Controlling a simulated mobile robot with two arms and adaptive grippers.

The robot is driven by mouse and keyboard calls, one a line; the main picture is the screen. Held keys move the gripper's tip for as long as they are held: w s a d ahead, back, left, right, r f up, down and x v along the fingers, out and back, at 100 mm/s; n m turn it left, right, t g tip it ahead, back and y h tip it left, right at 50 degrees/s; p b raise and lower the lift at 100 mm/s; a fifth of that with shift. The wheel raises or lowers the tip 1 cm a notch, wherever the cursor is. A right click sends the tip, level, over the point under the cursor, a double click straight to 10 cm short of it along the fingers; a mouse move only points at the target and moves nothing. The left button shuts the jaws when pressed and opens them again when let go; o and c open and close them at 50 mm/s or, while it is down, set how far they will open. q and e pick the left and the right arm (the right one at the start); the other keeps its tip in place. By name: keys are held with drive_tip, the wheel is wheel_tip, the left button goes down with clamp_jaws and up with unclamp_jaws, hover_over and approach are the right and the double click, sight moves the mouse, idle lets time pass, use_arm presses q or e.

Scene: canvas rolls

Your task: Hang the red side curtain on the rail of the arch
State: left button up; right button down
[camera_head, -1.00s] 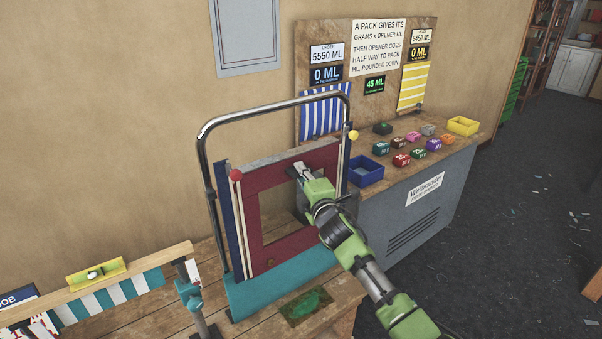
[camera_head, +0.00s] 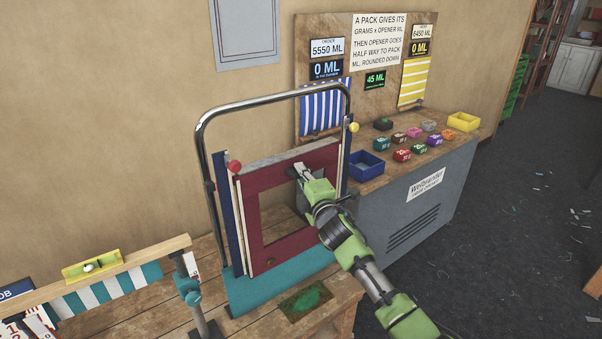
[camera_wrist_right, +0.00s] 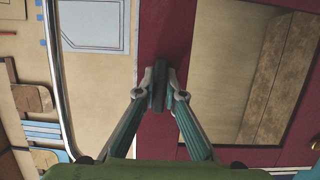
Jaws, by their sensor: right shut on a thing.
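The red side curtain (camera_head: 252,215) shows as a stiff dark red panel with a square opening, upright at the front of the chrome arch (camera_head: 203,150). My right gripper (camera_head: 300,171) is shut at its upper right part. In the right wrist view the fingertips (camera_wrist_right: 159,88) close on a small dark piece in front of the red panel (camera_wrist_right: 165,30). A red ball (camera_head: 234,166) and a yellow ball (camera_head: 354,127) sit at the arch's left and right. The rail between them is mostly hidden; I cannot tell whether the panel touches it. My left gripper is out of view.
A teal base (camera_head: 240,296) lies under the panel on the wooden bench (camera_head: 165,318). A blue bin (camera_head: 367,166), several coloured packs and a yellow bin (camera_head: 463,122) stand on the grey cabinet (camera_head: 390,225). A striped piece on a wooden bar (camera_head: 150,252) is at lower left.

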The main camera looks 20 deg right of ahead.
drive_tip(key=shift+f, duration=0.35)
drive_tip(key=c, duration=2)
unclamp_jaws()
drive_tip(key=shift+c, duration=0.2)
drive_tip(key=shift+f, duration=0.15)
drive_tip(key=s, duration=1.2)
drive_tip(key=shift+d, duration=0.3)
